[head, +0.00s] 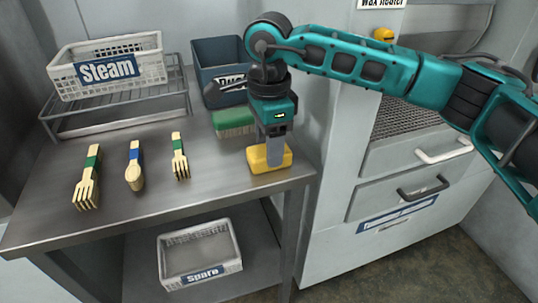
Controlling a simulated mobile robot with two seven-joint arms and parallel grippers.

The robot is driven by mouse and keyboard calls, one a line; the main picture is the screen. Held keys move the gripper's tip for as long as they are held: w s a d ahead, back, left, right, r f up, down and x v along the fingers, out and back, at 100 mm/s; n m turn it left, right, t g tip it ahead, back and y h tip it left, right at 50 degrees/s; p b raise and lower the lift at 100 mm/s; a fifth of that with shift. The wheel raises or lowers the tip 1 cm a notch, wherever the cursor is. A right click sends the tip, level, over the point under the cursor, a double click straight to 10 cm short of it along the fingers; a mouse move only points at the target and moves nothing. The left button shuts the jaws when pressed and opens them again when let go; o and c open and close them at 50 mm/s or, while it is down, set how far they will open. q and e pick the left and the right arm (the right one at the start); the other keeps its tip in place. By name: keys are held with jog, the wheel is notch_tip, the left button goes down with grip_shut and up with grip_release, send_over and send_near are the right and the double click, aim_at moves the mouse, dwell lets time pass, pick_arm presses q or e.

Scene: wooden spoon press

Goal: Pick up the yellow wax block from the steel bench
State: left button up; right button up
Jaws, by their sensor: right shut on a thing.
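The yellow wax block (260,162) is at the right end of the steel bench (215,175), near its front right corner. My right gripper (275,152) points down from above and is shut on the block. The fingers hide part of the block's middle. I cannot tell whether the block touches the bench or is just above it. My left gripper is not in view.
A green brush (233,120) lies just behind the block. A dark blue bin (215,62) stands behind it. Wooden forks (88,180) and a spoon (134,175) lie to the left. A "Steam" basket (110,68) sits on a rack; a "Spare" basket (200,255) is below.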

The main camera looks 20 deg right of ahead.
jog(key=c, duration=0.4)
jog(key=shift+r, duration=0.1)
